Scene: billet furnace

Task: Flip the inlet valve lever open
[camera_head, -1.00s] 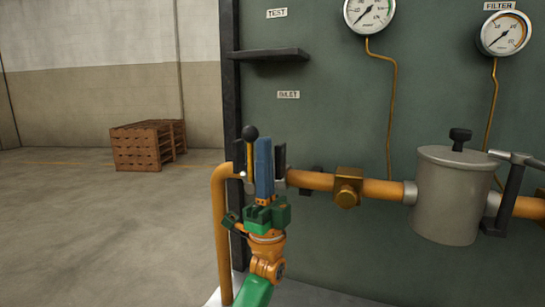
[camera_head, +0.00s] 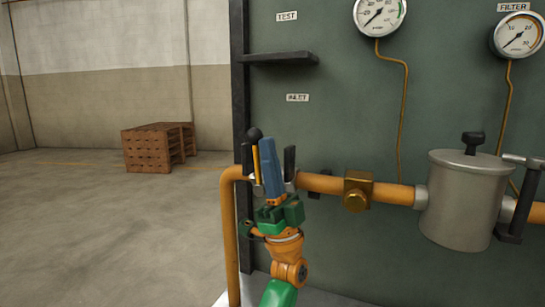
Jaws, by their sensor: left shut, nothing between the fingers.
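The inlet valve lever (camera_head: 257,162) has a thin orange-yellow stem and a black ball knob (camera_head: 254,134). It stands nearly upright, leaning slightly left, on the pipe below the INLET label (camera_head: 297,98). My left gripper (camera_head: 267,141), with blue fingers on a green and orange wrist, is shut and empty. Its fingers tilt left, just right of the stem and close to the knob. I cannot tell whether they touch the lever. My right gripper is out of view.
An orange pipe (camera_head: 400,193) runs right, through a brass fitting (camera_head: 356,191), to a grey filter canister (camera_head: 465,205). A small shelf (camera_head: 278,57) juts from the green panel. Two gauges hang above. Wooden pallets (camera_head: 147,149) stand on the open floor at left.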

